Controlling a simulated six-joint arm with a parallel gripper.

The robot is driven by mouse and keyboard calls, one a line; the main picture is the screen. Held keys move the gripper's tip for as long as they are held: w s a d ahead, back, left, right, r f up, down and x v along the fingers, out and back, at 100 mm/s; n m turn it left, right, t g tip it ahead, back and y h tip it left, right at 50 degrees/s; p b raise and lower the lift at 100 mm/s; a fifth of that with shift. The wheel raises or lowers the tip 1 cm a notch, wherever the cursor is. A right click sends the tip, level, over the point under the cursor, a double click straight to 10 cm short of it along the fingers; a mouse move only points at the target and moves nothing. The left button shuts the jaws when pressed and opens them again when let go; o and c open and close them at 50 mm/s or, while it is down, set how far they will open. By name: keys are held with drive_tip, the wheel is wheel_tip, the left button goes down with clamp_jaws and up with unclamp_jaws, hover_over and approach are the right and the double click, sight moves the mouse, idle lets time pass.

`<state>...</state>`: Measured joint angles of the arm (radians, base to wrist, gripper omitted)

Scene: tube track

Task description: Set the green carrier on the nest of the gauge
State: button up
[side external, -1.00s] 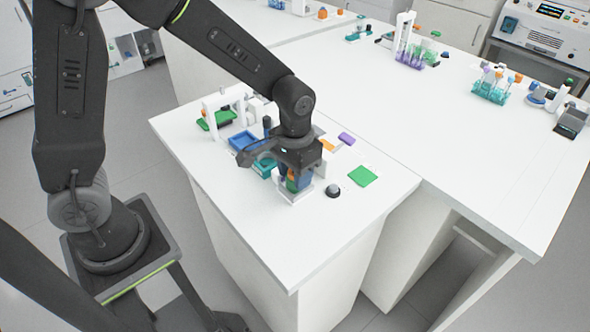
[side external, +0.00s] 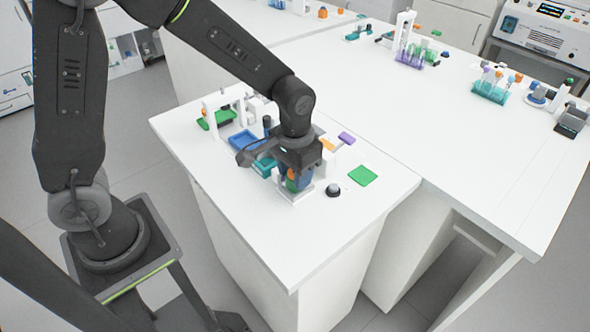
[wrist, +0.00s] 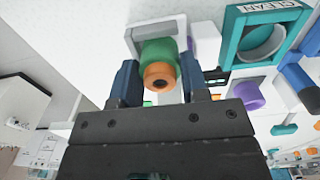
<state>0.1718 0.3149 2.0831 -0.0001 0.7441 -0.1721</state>
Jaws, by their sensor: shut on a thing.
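The green carrier (wrist: 157,50) is between the fingers of my gripper (wrist: 160,82) in the wrist view, with an orange ring-like end (wrist: 159,74) facing the camera. My gripper is shut on it. A white frame, apparently the gauge (wrist: 131,38), stands around the carrier's far end. In the side view my gripper (side external: 298,178) is low over the white gauge (side external: 297,197) near the table's front, and a bit of green and orange (side external: 291,182) shows between the fingers. The nest is hidden, so I cannot tell whether the carrier touches it.
A teal holder marked CLEAN (wrist: 232,48) is close on the right in the wrist view. A blue tray (side external: 243,141) and a teal block (side external: 264,168) stand left of my gripper. A dark round knob (side external: 333,190) and a green pad (side external: 362,176) lie to the right. The front tabletop is clear.

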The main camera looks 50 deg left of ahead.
drive_tip(key=shift+f, duration=0.1)
drive_tip(key=o, duration=0.8)
drive_tip(key=shift+o, duration=0.3)
drive_tip(key=shift+a, duration=0.1)
wheel_tip(320, 180, up, 14)
idle(0.6)
drive_tip(key=shift+f, duration=0.1)
